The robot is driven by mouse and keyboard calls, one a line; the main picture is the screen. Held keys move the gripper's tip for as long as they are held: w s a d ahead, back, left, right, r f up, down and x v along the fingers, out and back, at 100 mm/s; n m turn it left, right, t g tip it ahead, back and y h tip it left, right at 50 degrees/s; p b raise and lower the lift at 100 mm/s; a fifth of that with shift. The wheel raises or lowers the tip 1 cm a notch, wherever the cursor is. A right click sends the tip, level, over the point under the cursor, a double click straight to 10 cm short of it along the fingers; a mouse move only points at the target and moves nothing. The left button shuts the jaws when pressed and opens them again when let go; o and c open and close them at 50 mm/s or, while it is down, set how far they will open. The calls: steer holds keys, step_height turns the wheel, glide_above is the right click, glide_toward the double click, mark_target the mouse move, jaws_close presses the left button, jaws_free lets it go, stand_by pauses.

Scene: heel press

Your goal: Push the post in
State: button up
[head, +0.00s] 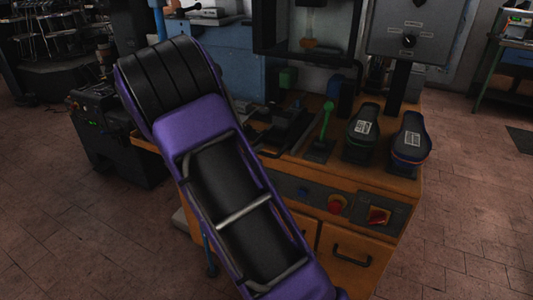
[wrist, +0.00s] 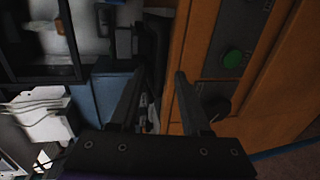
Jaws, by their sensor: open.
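My gripper (wrist: 160,74) shows in the wrist view with its two dark fingers apart and nothing visible between them. It is beside the orange side or front of a bench, which fills the right of that view. In the head view my arm hides the gripper. A green lever with a ball top (head: 327,106) stands upright on a dark base on the bench. I cannot tell which part is the post.
The orange bench (head: 350,178) carries two dark shoe-shaped pieces (head: 362,128) (head: 410,140) with labels. A press frame (head: 308,45) and a control box (head: 409,40) stand behind. Floor is clear at right.

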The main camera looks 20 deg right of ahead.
steer(key=b+x, duration=0.1)
steer(key=x, duration=0.5)
steer(key=shift+w+d, duration=0.15)
steer(key=shift+c, duration=0.2)
jaws_close()
stand_by(1.1)
